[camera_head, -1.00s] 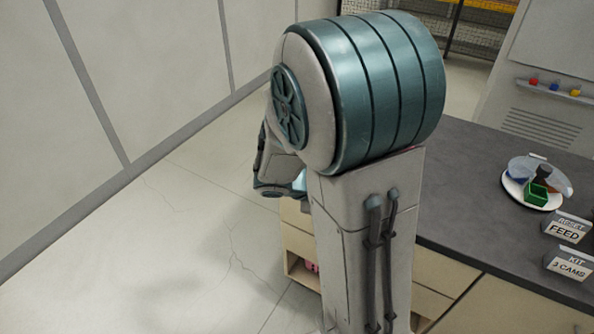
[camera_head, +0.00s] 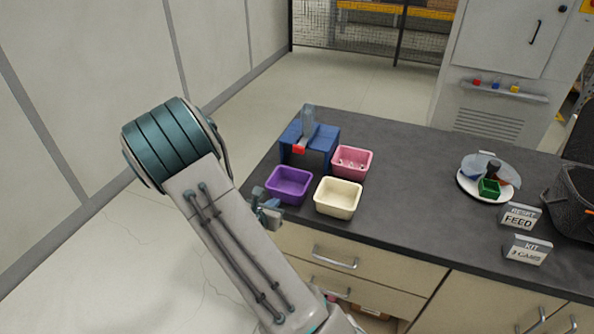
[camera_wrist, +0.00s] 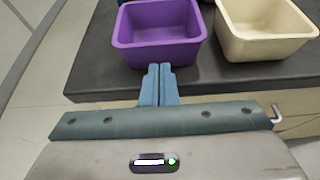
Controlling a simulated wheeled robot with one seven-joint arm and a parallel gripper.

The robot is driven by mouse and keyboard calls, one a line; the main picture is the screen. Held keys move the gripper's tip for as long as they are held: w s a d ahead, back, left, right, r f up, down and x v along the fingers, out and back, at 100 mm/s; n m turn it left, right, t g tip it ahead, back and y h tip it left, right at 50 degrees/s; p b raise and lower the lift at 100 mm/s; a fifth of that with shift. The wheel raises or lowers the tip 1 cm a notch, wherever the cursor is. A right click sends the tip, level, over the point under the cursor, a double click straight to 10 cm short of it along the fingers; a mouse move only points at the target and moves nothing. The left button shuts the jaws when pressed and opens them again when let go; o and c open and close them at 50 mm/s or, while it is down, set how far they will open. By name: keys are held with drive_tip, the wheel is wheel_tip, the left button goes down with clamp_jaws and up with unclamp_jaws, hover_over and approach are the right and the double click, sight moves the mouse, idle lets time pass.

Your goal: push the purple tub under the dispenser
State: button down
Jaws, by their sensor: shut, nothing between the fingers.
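The purple tub (camera_head: 289,185) stands upright on the dark worktop near its left end, in front of the blue dispenser (camera_head: 318,136), which has a grey upright and a red part at its front. The tub looks empty. My gripper (camera_head: 268,207) is at the counter's front edge, just in front of the tub. In the wrist view my shut, empty fingers (camera_wrist: 159,73) point at the front wall of the purple tub (camera_wrist: 158,32). Their tips are close to its base; I cannot tell whether they touch it.
A cream tub (camera_head: 338,197) stands right of the purple tub, with a narrow gap. A pink tub (camera_head: 352,161) with small items stands right of the dispenser. A white plate (camera_head: 466,186) with a green box and labelled signs (camera_head: 519,217) are farther right. The middle worktop is clear.

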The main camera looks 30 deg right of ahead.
sight(283, 199)
drive_tip(key=shift+w+d+f+b, duration=0.5)
drive_tip(key=shift+w+d+f, duration=0.1)
drive_tip(key=shift+d+f, duration=0.2)
drive_tip(key=shift+w+d+f+b, duration=0.45)
drive_tip(key=shift+w+d+f, duration=0.15)
drive_tip(key=shift+d+f, duration=0.2)
drive_tip(key=shift+w+d+r+b, duration=0.1)
drive_tip(key=shift+w+d+b, duration=0.75)
drive_tip(key=shift+w+d, duration=1.2)
drive_tip(key=shift+w+d+f+b, duration=0.1)
drive_tip(key=shift+w+d+b, duration=0.75)
drive_tip(key=shift+w+d, duration=1.25)
drive_tip(key=shift+w+d+r+b, duration=0.1)
drive_tip(key=shift+w+d+b, duration=1)
drive_tip(key=shift+d, duration=1.7)
drive_tip(key=shift+w+r+p+v, duration=0.15)
drive_tip(key=shift+p+v, duration=0.2)
drive_tip(key=shift+v, duration=1.3)
drive_tip(key=shift+w+r+p+v, duration=0.1)
drive_tip(key=shift+p+v, duration=0.25)
drive_tip(key=shift+v, duration=1.3)
